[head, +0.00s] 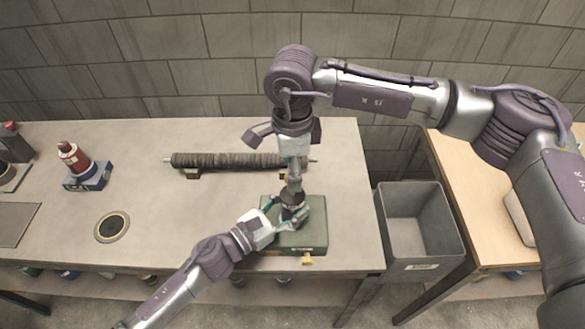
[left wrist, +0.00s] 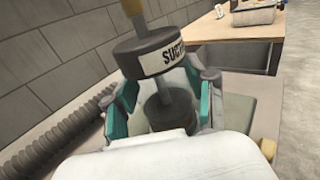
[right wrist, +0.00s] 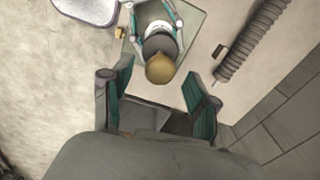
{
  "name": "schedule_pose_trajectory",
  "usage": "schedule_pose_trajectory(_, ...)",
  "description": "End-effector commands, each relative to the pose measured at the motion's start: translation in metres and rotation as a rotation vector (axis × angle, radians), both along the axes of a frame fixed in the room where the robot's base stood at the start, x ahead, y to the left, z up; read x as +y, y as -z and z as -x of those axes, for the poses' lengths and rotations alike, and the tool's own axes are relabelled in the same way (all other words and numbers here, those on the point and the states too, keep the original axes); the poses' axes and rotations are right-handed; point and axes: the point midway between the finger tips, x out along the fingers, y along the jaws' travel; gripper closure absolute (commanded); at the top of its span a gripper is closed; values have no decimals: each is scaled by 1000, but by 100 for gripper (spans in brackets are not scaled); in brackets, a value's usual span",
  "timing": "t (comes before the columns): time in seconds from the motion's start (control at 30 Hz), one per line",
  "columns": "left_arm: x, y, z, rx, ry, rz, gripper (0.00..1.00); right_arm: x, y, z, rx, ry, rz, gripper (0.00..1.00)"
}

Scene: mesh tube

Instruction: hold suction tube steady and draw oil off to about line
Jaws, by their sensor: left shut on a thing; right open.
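The suction tube is a dark collar with a white label reading "SUCT" (left wrist: 160,55), with a grey rod through it and a tan knob (right wrist: 160,68) on top. It stands over a green box (head: 312,238) at the table's front edge. My left gripper (head: 290,215) is shut around it from the front left; its teal fingers (left wrist: 165,95) flank the tube in the left wrist view. My right gripper (right wrist: 160,95) is open and empty, pointing down above the knob, which shows just beyond its fingers. The oil and any line are not visible.
A dark ribbed roll (head: 235,160) lies behind the box. A grey bin (head: 418,258) stands between this table and a wooden table (head: 460,170). The table's middle left is clear.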

Motion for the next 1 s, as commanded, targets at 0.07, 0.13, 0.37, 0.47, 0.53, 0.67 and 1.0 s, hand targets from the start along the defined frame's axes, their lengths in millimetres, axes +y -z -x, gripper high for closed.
schedule_pose_trajectory(0.07, 0, 0, 0, 1, 0, 0, 86, 1, -11, -1, -4, 0, -1, 40)
schedule_pose_trajectory(0.13, 0, 0, 0, 1, 0, 0, 86, 1, -25, -1, -5, -1, -2, 40)
schedule_pose_trajectory(0.37, 0, 0, 0, 1, 0, 0, 86, 1, -75, -1, -5, -1, -2, 40)
schedule_pose_trajectory(0.47, 0, 0, 0, 1, 0, 0, 86, 1, -92, -1, -4, 0, -1, 40)
schedule_pose_trajectory(0.53, 0, 0, 0, 1, 0, 0, 86, 1, -102, -1, -3, 0, -2, 40)
schedule_pose_trajectory(0.67, 0, 0, 0, 1, 0, 0, 86, 0, -112, -1, -2, -1, -1, 40)
schedule_pose_trajectory(1.0, 0, 0, 0, 1, 0, 0, 86, 0, -115, 0, -1, -1, -1, 40)
